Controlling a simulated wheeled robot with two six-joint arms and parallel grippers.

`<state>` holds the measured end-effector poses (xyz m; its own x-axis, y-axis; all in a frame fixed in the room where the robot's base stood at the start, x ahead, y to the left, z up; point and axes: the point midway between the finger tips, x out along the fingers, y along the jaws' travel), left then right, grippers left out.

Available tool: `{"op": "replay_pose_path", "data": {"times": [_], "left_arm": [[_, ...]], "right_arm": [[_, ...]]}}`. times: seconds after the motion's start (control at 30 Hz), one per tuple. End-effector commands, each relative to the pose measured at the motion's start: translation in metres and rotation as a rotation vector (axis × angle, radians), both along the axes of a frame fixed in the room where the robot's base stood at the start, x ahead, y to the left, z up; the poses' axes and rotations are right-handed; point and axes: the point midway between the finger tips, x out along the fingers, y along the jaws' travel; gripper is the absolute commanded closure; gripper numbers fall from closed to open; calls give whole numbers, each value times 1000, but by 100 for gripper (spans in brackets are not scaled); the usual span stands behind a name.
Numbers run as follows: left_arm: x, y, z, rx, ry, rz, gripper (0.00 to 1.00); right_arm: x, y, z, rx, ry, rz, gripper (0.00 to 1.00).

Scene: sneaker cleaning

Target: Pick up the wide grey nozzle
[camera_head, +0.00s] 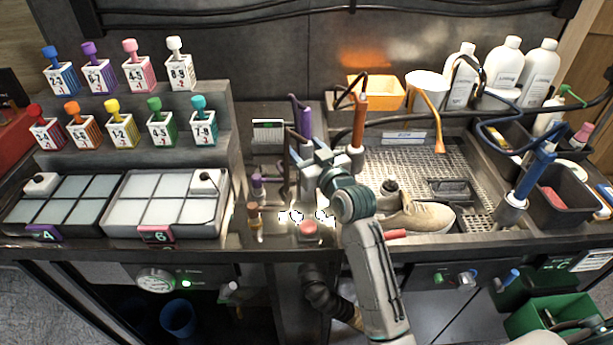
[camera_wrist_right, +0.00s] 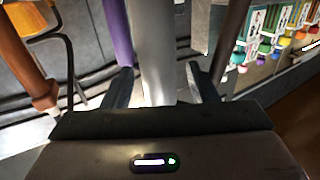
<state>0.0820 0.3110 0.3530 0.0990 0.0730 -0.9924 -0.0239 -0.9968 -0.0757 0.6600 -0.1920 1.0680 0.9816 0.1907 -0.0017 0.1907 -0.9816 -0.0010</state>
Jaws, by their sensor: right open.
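My right gripper (camera_head: 308,152) is open above the front middle of the bench, pointing toward the back. In the right wrist view my right gripper (camera_wrist_right: 163,82) has its two dark fingers apart, with a light grey upright cylinder (camera_wrist_right: 155,45) showing between them. The cylinder may be the wide grey nozzle; I cannot tell for sure, nor whether the fingers touch it. In the head view the gripper hides most of this spot. My left gripper is not in view.
A purple-handled tool (camera_head: 302,118) stands just behind the gripper, and an orange-handled tool (camera_head: 359,122) to its right. A beige sneaker (camera_head: 425,217) lies on the perforated tray at right. Small bottles (camera_head: 162,132) fill the stepped rack at left.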

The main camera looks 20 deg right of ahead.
Motion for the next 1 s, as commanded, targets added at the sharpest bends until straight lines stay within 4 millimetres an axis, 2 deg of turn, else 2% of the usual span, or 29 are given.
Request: {"op": "replay_pose_path", "data": {"times": [0.1, 0.37, 0.4, 0.77, 1.0], "left_arm": [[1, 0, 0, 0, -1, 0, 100], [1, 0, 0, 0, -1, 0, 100], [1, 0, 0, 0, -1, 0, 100], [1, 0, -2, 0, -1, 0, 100], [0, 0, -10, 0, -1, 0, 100]], "right_arm": [[0, 0, 0, 0, 0, 0, 47], [0, 0, 0, 0, 0, 0, 98], [-1, 0, 0, 0, 0, 0, 100], [0, 0, 3, -1, -2, 0, 100], [0, 0, 25, -2, -6, 1, 100]]}}
